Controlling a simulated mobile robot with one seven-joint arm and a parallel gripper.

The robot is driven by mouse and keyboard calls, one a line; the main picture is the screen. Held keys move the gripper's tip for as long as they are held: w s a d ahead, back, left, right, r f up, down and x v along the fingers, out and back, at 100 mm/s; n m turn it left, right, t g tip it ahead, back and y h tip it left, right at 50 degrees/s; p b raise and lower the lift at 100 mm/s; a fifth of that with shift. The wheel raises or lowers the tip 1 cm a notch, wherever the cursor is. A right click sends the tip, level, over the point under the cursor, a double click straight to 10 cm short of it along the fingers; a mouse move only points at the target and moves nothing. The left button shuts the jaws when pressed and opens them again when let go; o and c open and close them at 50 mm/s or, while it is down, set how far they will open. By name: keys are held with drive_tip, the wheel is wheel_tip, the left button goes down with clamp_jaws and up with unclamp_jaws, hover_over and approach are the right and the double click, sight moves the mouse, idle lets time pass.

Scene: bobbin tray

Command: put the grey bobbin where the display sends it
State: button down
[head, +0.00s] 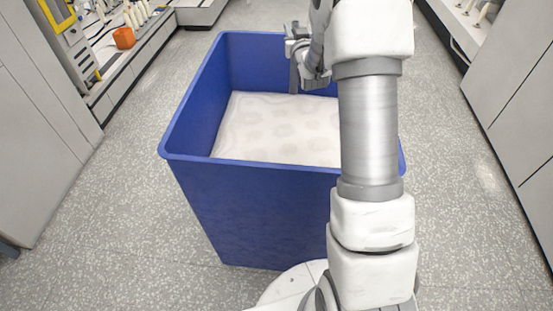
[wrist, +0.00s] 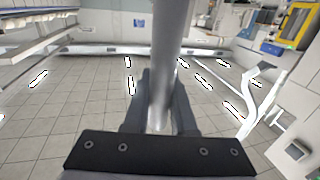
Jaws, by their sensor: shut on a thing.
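My gripper (head: 300,62) is above the far part of a large blue bin (head: 270,205) in the head view, partly hidden by my arm. It is shut on a long grey rod-like thing, which I take to be the grey bobbin (wrist: 167,70). In the wrist view, the bobbin stands between the two dark fingers (wrist: 158,112) and runs out of the top of the picture. A yellow-framed panel (head: 56,12) is at the upper left of the head view; its content is not readable. A yellow frame (wrist: 295,24) also shows in the wrist view.
The blue bin has a pale, flat padded bottom (head: 275,128). Shelves with several white spools (head: 135,14) and an orange container (head: 123,38) stand at the upper left. Grey cabinets (head: 515,110) line the right side. Speckled floor is free around the bin.

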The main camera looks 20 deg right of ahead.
wheel_tip(320, 180, down, 6)
drive_tip(key=b, duration=0.2)
drive_tip(key=c, duration=0.7)
unclamp_jaws()
drive_tip(key=shift+o, duration=0.2)
drive_tip(key=s+a, duration=0.2)
drive_tip(key=s, duration=1.5)
drive_tip(key=shift+s+a+b, duration=0.15)
drive_tip(key=shift+a+b, duration=0.05)
drive_tip(key=shift+b, duration=0.2)
